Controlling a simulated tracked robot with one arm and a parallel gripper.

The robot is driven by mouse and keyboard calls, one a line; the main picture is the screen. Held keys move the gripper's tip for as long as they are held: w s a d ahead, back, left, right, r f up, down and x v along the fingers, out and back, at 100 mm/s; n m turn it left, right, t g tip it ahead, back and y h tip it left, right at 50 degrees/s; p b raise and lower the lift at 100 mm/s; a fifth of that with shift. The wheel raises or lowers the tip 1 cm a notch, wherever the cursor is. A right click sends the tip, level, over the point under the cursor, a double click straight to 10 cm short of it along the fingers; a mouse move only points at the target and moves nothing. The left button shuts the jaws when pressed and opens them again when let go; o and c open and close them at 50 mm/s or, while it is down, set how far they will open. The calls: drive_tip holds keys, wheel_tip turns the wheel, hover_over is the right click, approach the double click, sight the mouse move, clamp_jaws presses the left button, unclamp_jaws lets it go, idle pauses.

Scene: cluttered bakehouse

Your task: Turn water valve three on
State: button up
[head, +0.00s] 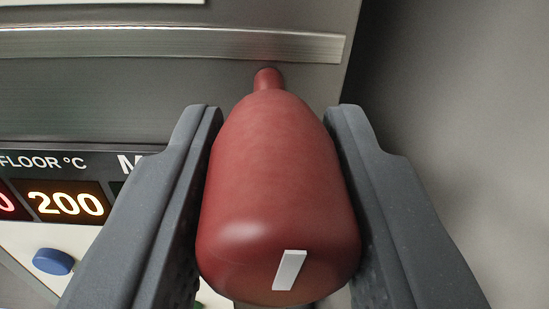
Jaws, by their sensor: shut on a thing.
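A red, rounded knob-like handle (275,180) fills the middle of the head view. It narrows at the top to a small red neck near a metal strip. A white mark (289,270) sits on its near end, tilted slightly from upright. My gripper (275,135) has one dark grey finger on each side of the red handle and is shut on it. No label naming the handle as a water valve is visible, and the fingers hide parts of its sides.
Left of my gripper is a panel with an orange display (66,203) reading 200 under "FLOOR °C". A blue button (53,261) is below it. A metal strip (170,44) runs across the grey front above. A plain grey surface (470,120) is on the right.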

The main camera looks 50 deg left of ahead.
drive_tip(key=m, duration=0.4)
drive_tip(key=shift+r, duration=0.15)
drive_tip(key=m+p, duration=0.2)
drive_tip(key=m, duration=0.1)
drive_tip(key=shift+s+a+r+m+p, duration=0.1)
drive_tip(key=shift+m+p, duration=0.2)
drive_tip(key=shift+p, duration=0.1)
drive_tip(key=m+p, duration=0.7)
drive_tip(key=p, duration=0.1)
drive_tip(key=shift+m+g, duration=0.3)
drive_tip(key=shift+m, duration=0.1)
drive_tip(key=shift+m+p, duration=0.45)
drive_tip(key=shift+m, duration=0.05)
drive_tip(key=shift+f, duration=0.2)
drive_tip(key=o, duration=1)
drive_tip(key=shift+c, duration=0.2)
drive_tip(key=shift+d, duration=0.2)
drive_tip(key=b+v, duration=0.1)
drive_tip(key=v, duration=1.2)
drive_tip(key=shift+s+d, duration=0.15)
drive_tip(key=shift+d, duration=0.05)
